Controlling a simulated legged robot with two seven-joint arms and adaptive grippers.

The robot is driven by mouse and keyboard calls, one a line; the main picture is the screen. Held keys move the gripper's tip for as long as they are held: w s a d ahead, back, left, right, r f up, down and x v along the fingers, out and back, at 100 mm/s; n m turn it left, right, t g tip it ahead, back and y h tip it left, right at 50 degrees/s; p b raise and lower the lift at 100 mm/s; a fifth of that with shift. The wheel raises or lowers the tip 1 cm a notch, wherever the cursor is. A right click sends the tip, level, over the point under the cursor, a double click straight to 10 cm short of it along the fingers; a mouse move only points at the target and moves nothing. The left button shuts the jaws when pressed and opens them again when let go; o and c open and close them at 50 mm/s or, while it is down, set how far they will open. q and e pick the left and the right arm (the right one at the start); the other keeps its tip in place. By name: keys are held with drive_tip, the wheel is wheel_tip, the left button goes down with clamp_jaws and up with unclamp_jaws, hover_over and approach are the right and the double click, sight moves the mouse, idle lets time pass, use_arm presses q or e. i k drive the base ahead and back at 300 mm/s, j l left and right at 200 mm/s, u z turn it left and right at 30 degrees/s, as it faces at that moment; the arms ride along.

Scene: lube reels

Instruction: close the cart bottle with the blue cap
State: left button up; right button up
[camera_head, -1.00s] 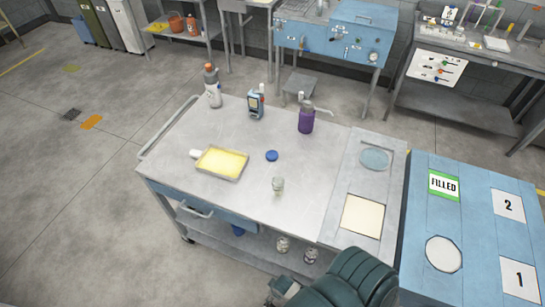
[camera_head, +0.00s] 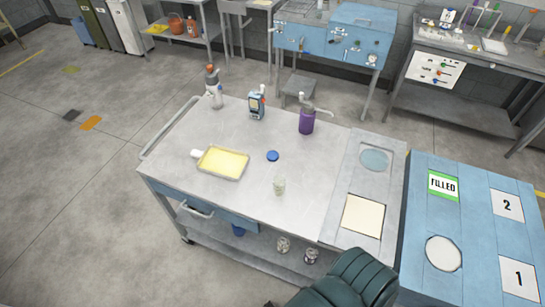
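A small blue cap (camera_head: 272,156) lies on the grey cart top (camera_head: 240,138), near its middle. A small clear bottle (camera_head: 279,186) with pale contents stands upright on the cart, a little nearer than the cap; it looks uncapped, with nothing blue on it. A dark green part of my own body covers the cart's near edge at the bottom. Neither gripper can be made out in the view.
A yellow tray (camera_head: 222,162), a grey bottle with an orange top (camera_head: 212,82), a blue handheld device (camera_head: 257,104) and a purple dispenser bottle (camera_head: 306,121) stand on the cart. A blue table (camera_head: 475,215) with label cards adjoins at right.

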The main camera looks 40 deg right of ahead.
sight(278, 181)
drive_tip(key=z, duration=1.55)
drive_tip(key=j+z, duration=0.2)
drive_tip(key=z, duration=0.2)
drive_tip(key=j+z, duration=0.25)
drive_tip(key=z, duration=0.2)
drive_tip(key=j+z, duration=0.2)
drive_tip(key=z, duration=0.2)
drive_tip(key=j+z, duration=0.2)
drive_tip(key=z, duration=0.2)
drive_tip(key=k+j+z, duration=0.15)
drive_tip(key=z, duration=0.25)
drive_tip(key=k+j+z, duration=0.3)
drive_tip(key=k+j, duration=0.2)
drive_tip(key=k+j+z, duration=0.25)
drive_tip(key=k+j, duration=0.3)
